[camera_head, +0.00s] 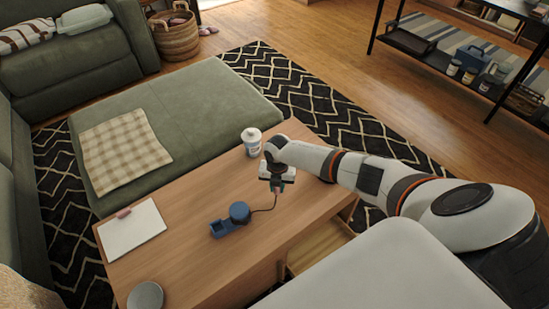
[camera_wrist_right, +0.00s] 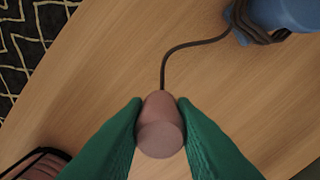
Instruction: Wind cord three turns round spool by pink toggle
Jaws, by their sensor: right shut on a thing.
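A blue spool (camera_head: 239,212) on a blue base (camera_head: 220,228) sits on the wooden table. Its dark cord (camera_head: 266,209) runs from the spool to a pink toggle (camera_wrist_right: 160,128). My right gripper (camera_head: 277,186) is shut on the toggle, a green finger on each side, behind and to the right of the spool in the head view. In the wrist view the cord (camera_wrist_right: 190,43) curves slackly to the spool (camera_wrist_right: 285,12), where some cord lies around it; I cannot count the turns. My left gripper is not in view.
The tabletop around the spool is clear. A green ottoman (camera_head: 195,110) adjoins behind.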

